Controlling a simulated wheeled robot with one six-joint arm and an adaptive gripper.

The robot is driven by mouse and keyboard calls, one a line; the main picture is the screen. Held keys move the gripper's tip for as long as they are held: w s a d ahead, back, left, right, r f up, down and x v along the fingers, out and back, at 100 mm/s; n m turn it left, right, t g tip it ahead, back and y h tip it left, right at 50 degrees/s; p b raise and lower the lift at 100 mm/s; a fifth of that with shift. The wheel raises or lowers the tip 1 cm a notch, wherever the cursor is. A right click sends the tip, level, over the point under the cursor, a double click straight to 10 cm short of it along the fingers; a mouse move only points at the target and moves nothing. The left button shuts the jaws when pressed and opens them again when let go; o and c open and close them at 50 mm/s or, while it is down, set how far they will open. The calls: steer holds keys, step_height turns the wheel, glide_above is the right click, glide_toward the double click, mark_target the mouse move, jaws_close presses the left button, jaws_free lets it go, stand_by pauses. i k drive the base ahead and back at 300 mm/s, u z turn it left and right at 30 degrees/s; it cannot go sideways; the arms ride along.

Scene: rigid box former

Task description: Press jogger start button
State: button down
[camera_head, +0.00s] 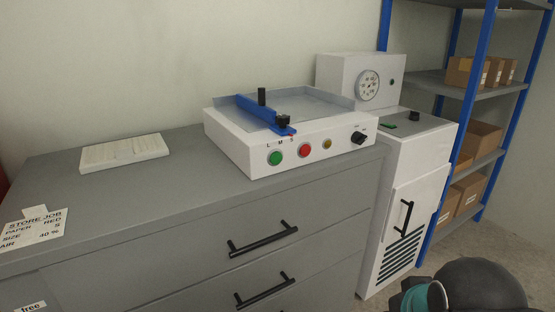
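The jogger (240,152) is a white box with a grey tray top, standing on the grey drawer cabinet. Its front face carries a green button (274,158) at left, a red button (304,149), a small yellow button (326,143) and a black knob (358,137) at right. The letters L, M and S stand along the front top edge. A blue bar (262,112) with a black post and a black knob lies across the tray's left part. Nothing touches the buttons. My gripper's fingers are not in view; a dark, rounded part with a teal ring, apparently my arm, shows at the lower right.
A white ribbed pad (124,152) and a STORE JOB card (34,229) lie on the grey cabinet (200,200). A white machine with a gauge (368,85) stands right of the jogger. Blue-framed shelves (470,95) with cardboard boxes stand behind. Black drawer handles (263,240) stick out in front.

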mark_target(276, 158)
steer(key=u, duration=1.9)
steer(key=k, duration=1.15)
steer(key=z, duration=1.2)
steer(key=i, duration=0.5)
steer(key=z, duration=0.05)
